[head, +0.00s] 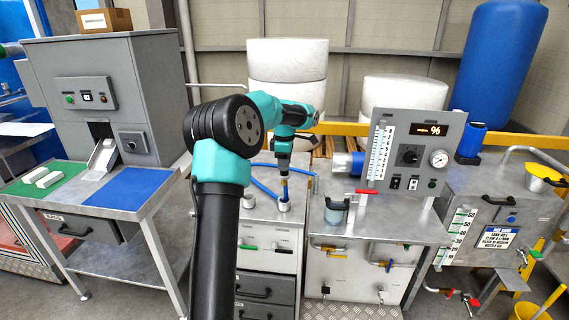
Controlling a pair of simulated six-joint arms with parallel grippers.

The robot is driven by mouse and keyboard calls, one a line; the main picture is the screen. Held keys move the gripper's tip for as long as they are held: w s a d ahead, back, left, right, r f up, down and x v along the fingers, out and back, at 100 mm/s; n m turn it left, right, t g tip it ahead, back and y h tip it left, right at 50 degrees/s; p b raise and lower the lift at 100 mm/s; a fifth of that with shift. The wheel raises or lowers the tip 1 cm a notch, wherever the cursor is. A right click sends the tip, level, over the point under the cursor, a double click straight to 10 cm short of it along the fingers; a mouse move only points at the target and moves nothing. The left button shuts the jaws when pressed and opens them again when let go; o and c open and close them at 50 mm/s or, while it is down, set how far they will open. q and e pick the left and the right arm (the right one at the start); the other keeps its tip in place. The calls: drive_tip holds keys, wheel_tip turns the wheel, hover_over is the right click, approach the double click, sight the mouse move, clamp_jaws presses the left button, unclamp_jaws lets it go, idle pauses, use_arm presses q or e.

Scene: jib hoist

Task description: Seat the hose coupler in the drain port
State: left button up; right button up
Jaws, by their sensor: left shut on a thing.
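My left gripper (284,165) points down over the small metal cabinet (262,225) in the middle and is shut on the hose coupler (284,187), a slim piece with a brass-coloured part. A blue hose (264,188) runs beside it. Directly below is a short silver fitting (284,206) on the cabinet top, which looks like the drain port. The coupler's lower end is at or just above this fitting; I cannot tell whether it is inside. The coupler's upper part is hidden by the fingers. My right gripper is not in view.
A grey machine (100,95) with a green and blue table is at left. My left arm covers part of the cabinet's left side.

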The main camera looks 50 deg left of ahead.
sight(285, 183)
use_arm(q)
drive_tip(key=shift+f, duration=3.15)
drive_tip(key=shift+f, duration=1.35)
drive_tip(key=shift+f, duration=0.55)
drive_tip(key=o, duration=1.1)
drive_tip(key=shift+c, duration=0.2)
wheel_tip(285, 183, up, 18)
drive_tip(key=shift+f, duration=0.25)
